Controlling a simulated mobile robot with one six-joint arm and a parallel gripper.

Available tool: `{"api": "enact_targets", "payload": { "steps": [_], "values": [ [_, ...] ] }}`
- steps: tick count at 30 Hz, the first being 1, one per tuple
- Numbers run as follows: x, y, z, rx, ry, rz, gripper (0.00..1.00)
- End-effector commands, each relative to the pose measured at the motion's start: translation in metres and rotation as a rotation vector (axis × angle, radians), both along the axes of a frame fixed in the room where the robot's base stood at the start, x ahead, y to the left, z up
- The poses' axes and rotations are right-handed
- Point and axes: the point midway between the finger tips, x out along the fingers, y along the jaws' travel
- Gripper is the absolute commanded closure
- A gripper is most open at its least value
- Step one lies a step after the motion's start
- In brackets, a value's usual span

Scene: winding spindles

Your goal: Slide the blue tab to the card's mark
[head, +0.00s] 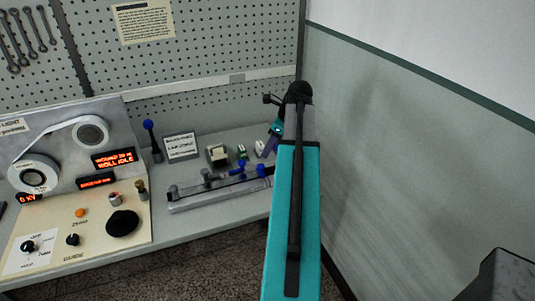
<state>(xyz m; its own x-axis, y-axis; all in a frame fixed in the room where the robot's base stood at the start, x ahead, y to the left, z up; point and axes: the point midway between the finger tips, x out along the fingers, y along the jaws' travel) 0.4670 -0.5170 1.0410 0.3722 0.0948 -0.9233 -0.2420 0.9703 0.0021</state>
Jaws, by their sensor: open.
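A grey slide rail (218,191) lies on the bench, left of my teal arm. Small blue parts show on it: one near its middle (237,168) and one toward its right end (262,170). Which of them is the tab I cannot tell. A white card (183,147) with dark print stands behind the rail; its text and any mark are too small to read. My gripper (268,146) appears small beyond the arm, above the rail's right end. It is open, and nothing shows held in it. Its fingertips are hard to make out.
A control panel (137,230) with knobs, a black dome and red displays fills the bench's left. A blue-topped lever (149,138) stands left of the card. Small blocks (217,154) sit behind the rail. A pegboard rises behind; a wall (400,150) closes the right.

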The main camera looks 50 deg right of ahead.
Motion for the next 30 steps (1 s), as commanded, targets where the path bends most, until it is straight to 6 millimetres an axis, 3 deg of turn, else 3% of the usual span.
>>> {"api": "enact_targets", "payload": {
  "steps": [12,30],
  "values": [
    [-0.013,-0.004,0.033,0.0,-0.001,0.0,0.57],
    [-0.013,-0.003,0.036,0.0,-0.001,0.002,0.57]
  ]
}}
